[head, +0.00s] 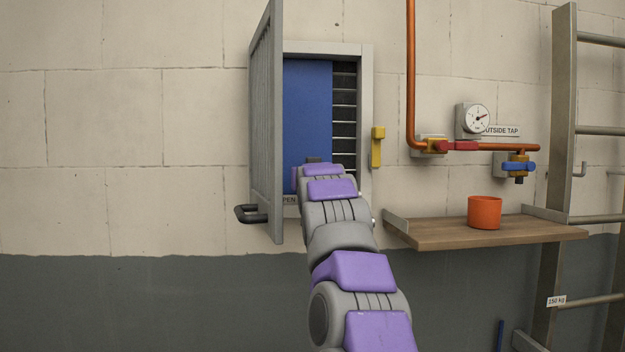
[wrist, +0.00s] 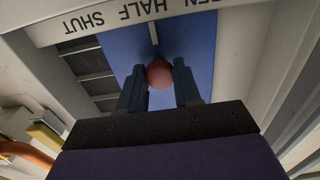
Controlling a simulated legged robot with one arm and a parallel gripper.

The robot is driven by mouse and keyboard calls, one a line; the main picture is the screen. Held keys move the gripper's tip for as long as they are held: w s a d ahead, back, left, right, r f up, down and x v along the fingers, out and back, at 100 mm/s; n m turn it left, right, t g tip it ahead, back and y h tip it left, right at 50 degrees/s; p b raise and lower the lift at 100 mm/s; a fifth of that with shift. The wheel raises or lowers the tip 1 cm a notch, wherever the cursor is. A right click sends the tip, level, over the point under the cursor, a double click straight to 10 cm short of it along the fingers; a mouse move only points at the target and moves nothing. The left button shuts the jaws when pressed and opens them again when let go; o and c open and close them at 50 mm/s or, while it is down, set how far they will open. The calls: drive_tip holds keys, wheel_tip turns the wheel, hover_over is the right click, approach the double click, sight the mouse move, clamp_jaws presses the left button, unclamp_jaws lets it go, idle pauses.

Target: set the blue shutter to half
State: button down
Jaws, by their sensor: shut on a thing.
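The blue shutter (head: 308,110) covers the left and middle of the wall opening in the head view, with dark slats (head: 344,115) bare at its right. It also shows in the wrist view (wrist: 206,52), upside down. My gripper (wrist: 159,70) is shut on the shutter's round red knob (wrist: 160,75), one finger on each side. A label strip (wrist: 100,22) reads HALF and SHUT, with OPEN partly cut off. A thin pale pointer (wrist: 153,33) on the shutter stands by HALF, slightly toward the OPEN side. In the head view my arm hides the knob.
A grey barred door (head: 264,130) stands swung open at the opening's left, close to my arm. A yellow latch (head: 378,147) is on the right. Further right are a copper pipe (head: 411,70), a wooden shelf (head: 470,234) with an orange cup (head: 484,212), and a ladder (head: 556,160).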

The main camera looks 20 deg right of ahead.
drive_tip(key=c, duration=0.8)
unclamp_jaws()
drive_tip(key=shift+d, duration=0.2)
drive_tip(key=shift+s, duration=0.15)
drive_tip(key=shift+b+v, duration=1.95)
drive_tip(key=shift+v, duration=6.55)
drive_tip(key=shift+a, duration=0.1)
